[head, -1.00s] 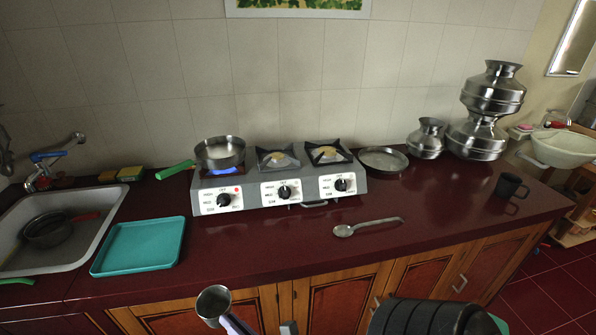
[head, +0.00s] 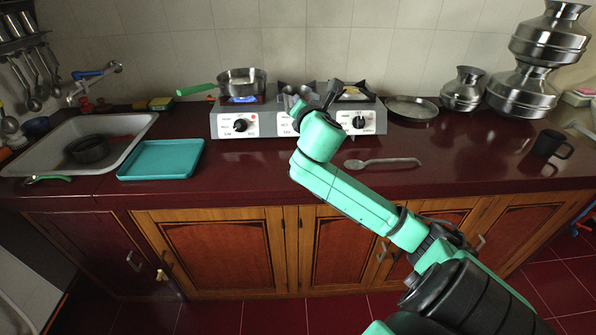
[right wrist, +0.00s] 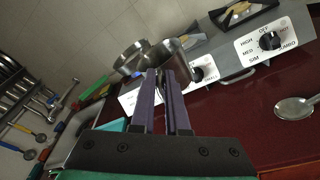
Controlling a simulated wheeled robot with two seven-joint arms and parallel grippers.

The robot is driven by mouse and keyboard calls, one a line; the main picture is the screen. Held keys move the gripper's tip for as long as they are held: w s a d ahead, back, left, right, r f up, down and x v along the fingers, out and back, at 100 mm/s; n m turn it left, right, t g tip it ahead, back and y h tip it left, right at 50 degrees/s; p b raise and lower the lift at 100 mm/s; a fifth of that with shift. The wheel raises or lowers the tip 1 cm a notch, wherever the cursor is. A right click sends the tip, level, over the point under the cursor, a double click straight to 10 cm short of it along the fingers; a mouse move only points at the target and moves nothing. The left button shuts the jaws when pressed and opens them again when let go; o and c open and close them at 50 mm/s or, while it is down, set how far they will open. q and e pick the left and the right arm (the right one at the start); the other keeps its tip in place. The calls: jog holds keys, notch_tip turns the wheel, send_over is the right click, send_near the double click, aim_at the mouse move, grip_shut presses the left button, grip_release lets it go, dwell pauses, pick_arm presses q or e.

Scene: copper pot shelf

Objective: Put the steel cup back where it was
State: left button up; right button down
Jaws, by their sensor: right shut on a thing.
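The steel cup (right wrist: 176,60) is between the purple fingertips of my right gripper (right wrist: 164,78) in the right wrist view. The gripper is shut on it and holds it off the counter. In the head view my right arm reaches up across the counter to the middle of the stove, and its wrist hides most of the gripper and cup. A rack with several steel cups (head: 12,27) hangs on the wall at the upper left, cut off by the picture edge. My left gripper is not in view.
A pan (head: 242,80) stands over a lit blue flame on the stove (head: 226,124). Ladles (head: 30,97) hang below the rack, left of the sink (head: 135,124). A teal tray (head: 160,160), spoon (head: 382,162) and black mug (head: 548,145) rest on the counter.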

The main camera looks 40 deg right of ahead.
notch_tip(320, 180, down, 19)
jog(key=b, duration=0.3)
jog(key=shift+w+f, duration=0.1)
jog(key=shift+f, duration=0.1)
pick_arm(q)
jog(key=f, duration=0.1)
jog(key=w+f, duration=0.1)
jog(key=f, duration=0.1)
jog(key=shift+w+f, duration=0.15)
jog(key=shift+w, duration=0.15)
pick_arm(e)
jog(key=shift+f+b, duration=0.1)
jog(key=shift+b, duration=0.2)
jog(key=c, duration=0.9)
grip_release()
